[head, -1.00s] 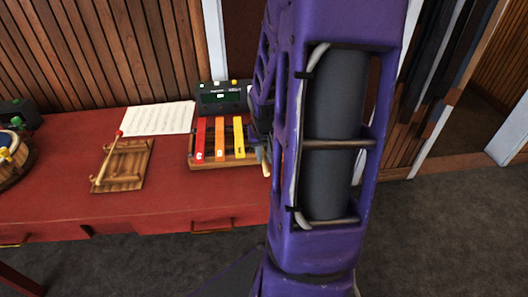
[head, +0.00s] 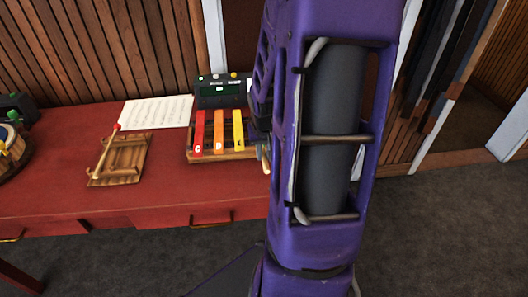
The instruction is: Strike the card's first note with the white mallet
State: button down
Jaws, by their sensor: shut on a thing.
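The chime bars stand on a wooden base (head: 225,156) on the red table. A red bar (head: 199,130) marked C, an orange bar (head: 219,130) and a yellow bar (head: 238,128) show; my arm hides anything further right. A white sheet with printed music (head: 157,113) lies left of the bars, its notes too small to read. My gripper (head: 262,140) shows only as a sliver at my arm's left edge, right beside the yellow bar. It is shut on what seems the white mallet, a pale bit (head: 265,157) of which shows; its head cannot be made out.
A red-headed mallet (head: 106,150) rests on a wooden rack (head: 131,160) at the left. A dark device with a green display (head: 220,92) stands behind the bars. A drum-like round object (head: 10,150) is at the far left. The front table strip is clear.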

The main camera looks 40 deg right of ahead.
jog(key=shift+r+p, duration=1.9)
jog(key=shift+r, duration=1.1)
jog(key=shift+a, duration=0.1)
